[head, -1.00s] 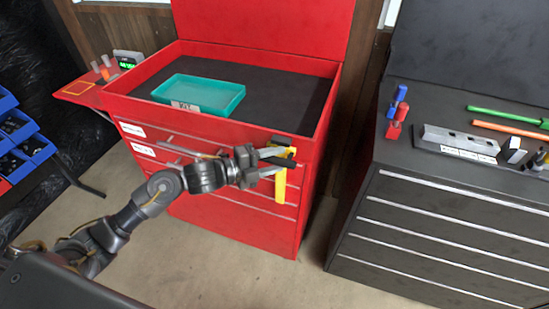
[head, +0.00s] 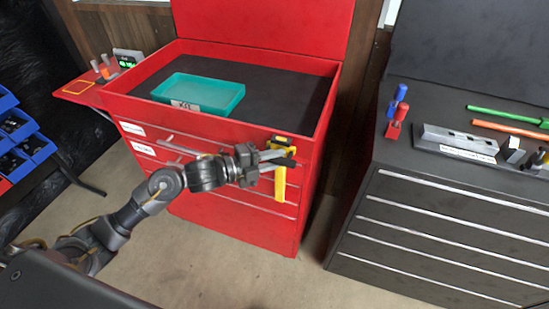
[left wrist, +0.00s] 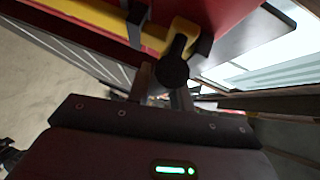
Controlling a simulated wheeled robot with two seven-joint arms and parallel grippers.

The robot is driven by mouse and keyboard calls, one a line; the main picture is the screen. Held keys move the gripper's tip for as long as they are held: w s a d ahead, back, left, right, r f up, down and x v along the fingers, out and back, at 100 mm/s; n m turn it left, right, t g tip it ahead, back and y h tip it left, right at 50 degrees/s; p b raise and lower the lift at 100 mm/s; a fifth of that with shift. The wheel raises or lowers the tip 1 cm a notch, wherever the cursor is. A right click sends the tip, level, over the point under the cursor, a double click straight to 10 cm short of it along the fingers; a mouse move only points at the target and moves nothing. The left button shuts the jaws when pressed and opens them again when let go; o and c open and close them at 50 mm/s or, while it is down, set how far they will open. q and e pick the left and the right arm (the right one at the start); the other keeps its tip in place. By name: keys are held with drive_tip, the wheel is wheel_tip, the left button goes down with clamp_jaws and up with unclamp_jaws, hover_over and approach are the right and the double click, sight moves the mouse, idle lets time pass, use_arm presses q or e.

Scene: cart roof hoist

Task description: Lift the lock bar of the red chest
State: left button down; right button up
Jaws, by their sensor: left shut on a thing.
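The red chest (head: 240,228) stands in the middle of the head view with its lid raised. The yellow lock bar (head: 280,184) hangs upright at the right end of the chest's front, across the drawer edges. It also shows in the left wrist view (left wrist: 98,15). My left gripper (head: 285,158) is at the upper part of the bar, its fingers shut on a black handle (left wrist: 173,72) that sticks out there. Part of the handle is hidden by the fingers. My right gripper is not in view.
A teal tray (head: 200,92) lies on the chest's dark top. A red side shelf (head: 85,88) holds small tools on the left. A dark cabinet (head: 440,230) with tools stands to the right, across a gap of floor. Blue bins (head: 30,145) are at the far left.

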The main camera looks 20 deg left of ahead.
use_arm(q)
wheel_tip(320, 180, up, 24)
drive_tip(key=p, duration=1.5)
drive_tip(key=shift+f, duration=0.25)
drive_tip(key=shift+w+r, duration=0.1)
drive_tip(key=shift+w, duration=0.05)
drive_tip(key=c, duration=1.3)
unclamp_jaws()
drive_tip(key=shift+c, duration=0.2)
drive_tip(key=shift+o, duration=0.4)
drive_tip(key=shift+a+f, duration=0.1)
drive_tip(key=shift+f, duration=0.1)
drive_tip(key=b+v, duration=0.4)
drive_tip(key=v, duration=0.7)
